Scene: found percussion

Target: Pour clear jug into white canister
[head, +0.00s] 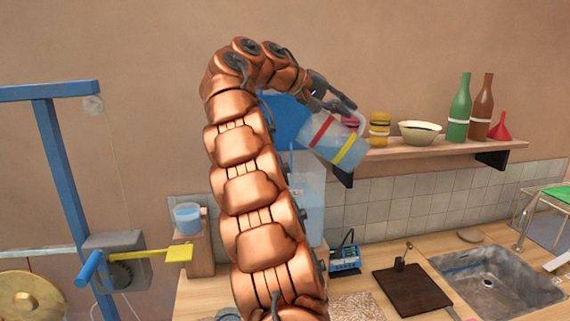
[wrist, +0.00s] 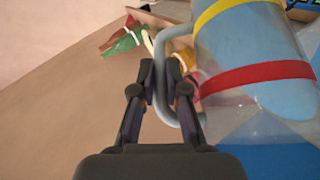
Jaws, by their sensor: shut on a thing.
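The clear jug (head: 325,144) has a red and a yellow band and blue liquid inside. It is tilted in the air, right of my arm in the head view. In the wrist view the jug (wrist: 245,45) fills the upper right. My gripper (head: 345,103) is shut on the jug's grey handle, which passes between the fingers in the wrist view (wrist: 163,80). A blue shape (head: 283,117) and a tall translucent container (head: 309,190) show partly behind my arm, below and left of the jug. I cannot make out a white canister for certain.
A wall shelf (head: 455,150) close right of the jug holds a striped jar (head: 379,128), a bowl (head: 419,132), green (head: 460,112) and brown (head: 481,108) bottles and a red funnel (head: 500,128). A cup of blue liquid (head: 187,219) stands left. A sink (head: 490,278) is lower right.

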